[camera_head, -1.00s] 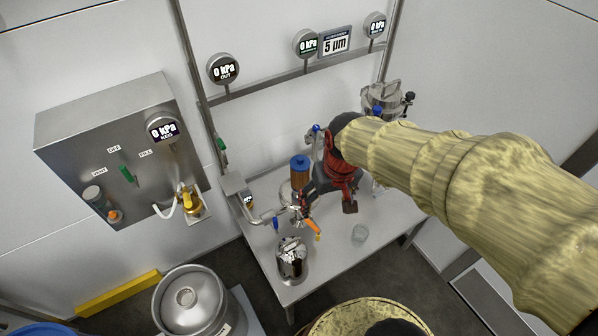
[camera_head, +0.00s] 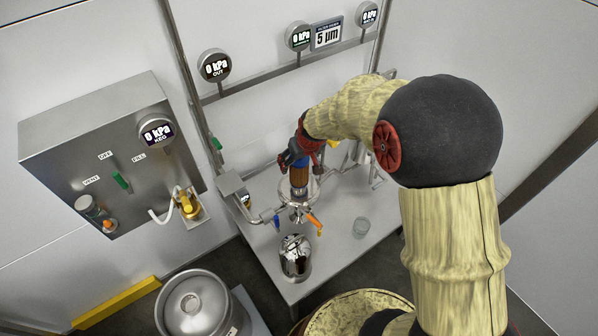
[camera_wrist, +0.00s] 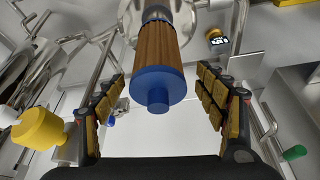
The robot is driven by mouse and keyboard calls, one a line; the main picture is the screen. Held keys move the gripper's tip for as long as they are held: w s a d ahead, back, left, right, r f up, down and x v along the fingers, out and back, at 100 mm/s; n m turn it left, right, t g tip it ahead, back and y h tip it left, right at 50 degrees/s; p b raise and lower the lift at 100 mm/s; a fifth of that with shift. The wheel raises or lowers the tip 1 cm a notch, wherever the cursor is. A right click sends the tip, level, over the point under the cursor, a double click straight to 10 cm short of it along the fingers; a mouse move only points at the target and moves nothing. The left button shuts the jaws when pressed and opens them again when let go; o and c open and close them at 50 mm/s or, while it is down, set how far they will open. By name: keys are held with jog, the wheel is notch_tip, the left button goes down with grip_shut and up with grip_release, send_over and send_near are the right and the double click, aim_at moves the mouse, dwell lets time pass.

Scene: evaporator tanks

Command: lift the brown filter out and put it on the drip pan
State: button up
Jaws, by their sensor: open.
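The brown filter (camera_head: 298,176) stands upright in its metal housing base on the table. Its blue end cap (camera_wrist: 157,88) and brown body (camera_wrist: 157,50) lie between my fingers in the wrist view, with a gap on both sides. My gripper (camera_head: 303,150) is at the top of the filter; in the wrist view my gripper (camera_wrist: 160,105) is open and its padded fingers do not touch the filter. The filter's lower end is hidden in the housing base (camera_head: 298,208). I cannot make out the drip pan for certain.
An orange-handled valve (camera_head: 314,221) and a blue-handled valve (camera_head: 277,222) flank the housing. A metal keg (camera_head: 192,305) is on the floor at lower left.

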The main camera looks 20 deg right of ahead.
jog(key=b+x, duration=0.1)
jog(key=x, duration=0.3)
jog(key=shift+w+d+f+b, duration=0.1)
jog(key=shift+w+b, duration=0.15)
jog(key=shift+b, duration=0.05)
jog(key=shift+c, duration=1.1)
jog(key=c, duration=1.4)
